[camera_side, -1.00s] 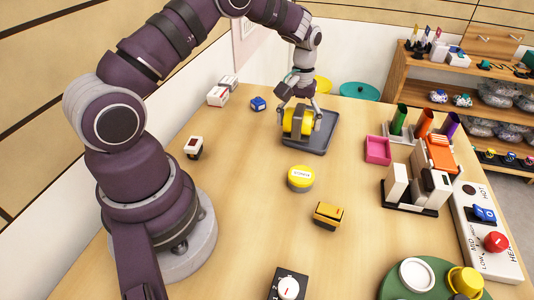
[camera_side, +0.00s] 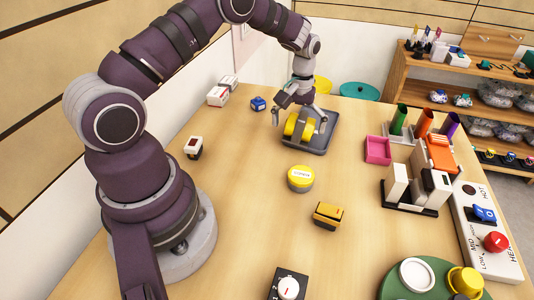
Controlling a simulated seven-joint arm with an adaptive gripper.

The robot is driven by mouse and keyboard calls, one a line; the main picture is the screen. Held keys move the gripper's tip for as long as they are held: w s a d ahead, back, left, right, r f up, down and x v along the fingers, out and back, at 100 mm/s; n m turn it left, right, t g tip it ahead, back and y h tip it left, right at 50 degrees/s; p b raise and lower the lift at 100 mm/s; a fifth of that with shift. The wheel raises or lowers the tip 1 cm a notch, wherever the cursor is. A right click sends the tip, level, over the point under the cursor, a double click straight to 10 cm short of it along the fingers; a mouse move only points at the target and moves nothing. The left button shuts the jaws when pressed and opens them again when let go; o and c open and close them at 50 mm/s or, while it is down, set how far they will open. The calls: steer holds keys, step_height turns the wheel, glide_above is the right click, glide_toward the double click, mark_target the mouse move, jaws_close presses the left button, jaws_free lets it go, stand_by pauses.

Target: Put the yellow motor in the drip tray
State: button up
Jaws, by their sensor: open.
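The yellow motor (camera_side: 294,127), a yellow cylinder with a dark band, lies in the dark grey drip tray (camera_side: 318,146) at the back middle of the table. My gripper (camera_side: 299,114) is open just above and around the motor, with a finger to each side. Part of the motor and the tray's back part are hidden behind the gripper. I cannot tell whether a finger still touches the motor.
A yellow round tin (camera_side: 300,181) and a yellow-black block (camera_side: 328,215) stand nearer on the table. A small blue block (camera_side: 258,104) is left of the tray. A pink bin (camera_side: 377,151) is to its right. The table's left middle is mostly clear.

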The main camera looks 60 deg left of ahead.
mark_target(299, 117)
step_height(299, 117, up, 12)
steer(key=shift+r, duration=0.1)
steer(key=s+d+r+m+t, duration=0.3)
steer(key=s+d+r+m, duration=0.15)
steer(key=s+r, duration=0.3)
steer(key=s+d+f+m+t, duration=0.1)
steer(key=s+d+m, duration=0.3)
steer(key=s, duration=0.4)
steer(key=shift+s+d+f+t, duration=0.15)
steer(key=shift+s+d+t, duration=0.15)
steer(key=shift+t, duration=0.5)
steer(key=shift+m, duration=0.25)
